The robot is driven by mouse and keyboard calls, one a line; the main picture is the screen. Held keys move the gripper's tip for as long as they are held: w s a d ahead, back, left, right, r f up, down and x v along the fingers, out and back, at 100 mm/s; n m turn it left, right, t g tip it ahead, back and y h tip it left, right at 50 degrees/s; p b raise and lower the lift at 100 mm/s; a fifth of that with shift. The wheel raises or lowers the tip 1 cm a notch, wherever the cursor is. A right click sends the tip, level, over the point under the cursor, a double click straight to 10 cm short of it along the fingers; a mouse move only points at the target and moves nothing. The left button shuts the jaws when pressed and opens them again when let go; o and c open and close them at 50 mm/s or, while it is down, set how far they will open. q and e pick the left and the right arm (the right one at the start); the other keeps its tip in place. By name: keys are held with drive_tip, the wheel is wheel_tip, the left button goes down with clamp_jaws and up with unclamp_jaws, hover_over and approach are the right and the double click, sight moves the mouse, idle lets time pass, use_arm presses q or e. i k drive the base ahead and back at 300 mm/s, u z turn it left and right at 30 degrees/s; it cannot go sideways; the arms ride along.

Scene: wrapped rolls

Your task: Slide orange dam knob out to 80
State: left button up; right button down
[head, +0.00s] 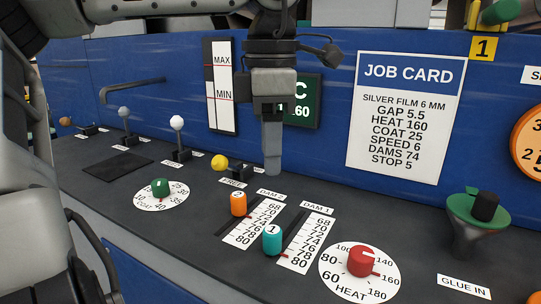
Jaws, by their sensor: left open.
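The orange dam knob (238,204), a small upright cylinder with a numbered top, stands on the dark console beside the white DAM 2 scale (253,223), which runs from 68 at the far end to 80 at the near end. The knob is along the upper to middle part of the scale; its exact reading is too small to tell. My left gripper (272,165) hangs down from above, open and empty, fingers seen edge-on. It is above and to the right of the orange knob, apart from it. My right gripper is not in view.
A teal knob (272,240) stands close to the right by the DAM 1 scale (306,240). A red HEAT dial (361,262), green COAT dial (160,187) and yellow knob (220,163) are nearby. The blue back panel (170,130) rises behind.

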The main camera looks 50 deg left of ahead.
sight(238, 199)
drive_tip(key=k, duration=1)
